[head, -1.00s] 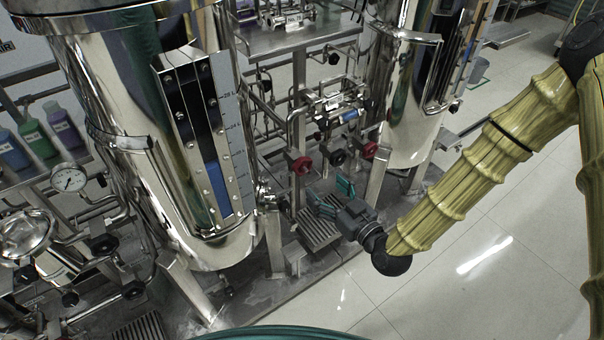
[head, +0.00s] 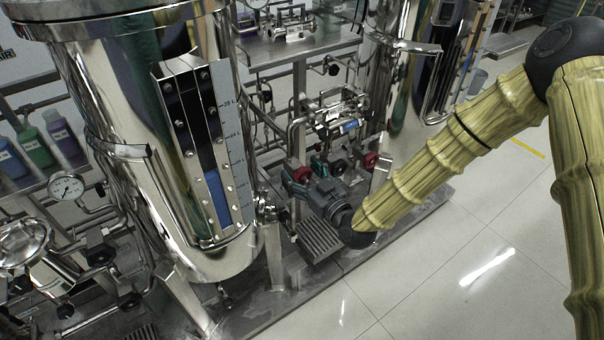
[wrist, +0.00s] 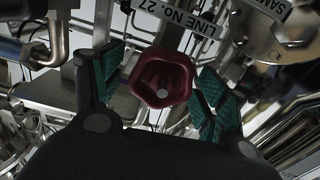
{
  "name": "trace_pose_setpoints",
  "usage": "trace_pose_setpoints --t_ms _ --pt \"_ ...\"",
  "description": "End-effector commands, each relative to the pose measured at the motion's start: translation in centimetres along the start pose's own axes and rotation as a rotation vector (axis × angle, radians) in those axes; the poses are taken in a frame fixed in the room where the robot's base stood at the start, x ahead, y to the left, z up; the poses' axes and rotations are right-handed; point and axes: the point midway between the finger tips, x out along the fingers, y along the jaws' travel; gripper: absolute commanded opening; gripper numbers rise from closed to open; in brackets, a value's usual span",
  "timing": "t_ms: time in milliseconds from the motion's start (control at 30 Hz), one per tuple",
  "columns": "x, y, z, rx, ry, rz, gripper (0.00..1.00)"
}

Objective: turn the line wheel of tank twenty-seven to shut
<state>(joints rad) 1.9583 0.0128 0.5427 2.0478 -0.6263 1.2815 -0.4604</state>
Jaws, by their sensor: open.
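The red line wheel (wrist: 161,79) is in the middle of the wrist view, below an upside-down label (wrist: 188,20) reading LINE NO. 27. My gripper (wrist: 158,88) is open, with one teal finger on each side of this wheel. Gaps show between fingers and wheel, so it is not gripped. In the head view my gripper (head: 304,176) is at the row of wheels, around the left red wheel (head: 300,174); one finger is partly hidden there. The large steel tank (head: 130,130) with a blue level gauge stands at left; its number is not readable.
A dark wheel (head: 338,167) and another red wheel (head: 370,160) sit close to the right. A second steel tank (head: 405,125) stands behind them. Pipes and a steel leg (head: 276,250) crowd the left. The floor at right (head: 480,270) is clear.

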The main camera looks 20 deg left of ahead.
Motion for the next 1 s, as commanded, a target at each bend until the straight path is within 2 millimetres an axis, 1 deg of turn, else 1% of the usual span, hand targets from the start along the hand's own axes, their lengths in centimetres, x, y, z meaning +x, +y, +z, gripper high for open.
trace_pose_setpoints --t_ms 300,333,467,500,567,600,833,1000 --pt "0.27 -0.02 0.00 0.001 0.000 0.000 0.74" --pt "0.26 -0.02 0.00 0.001 0.000 0.000 0.72" --pt "0.25 -0.01 0.00 0.001 0.000 0.000 0.48" --pt "0.24 -0.01 0.00 0.001 0.000 0.000 0.41" --pt "0.24 -0.02 0.00 0.001 0.000 0.000 0.30" --pt "0.24 -0.02 0.00 0.001 0.000 0.000 0.27" --pt "0.23 -0.04 -0.01 0.012 0.000 0.000 0.27" --pt "0.22 -0.01 -0.06 0.065 0.000 0.000 0.27"
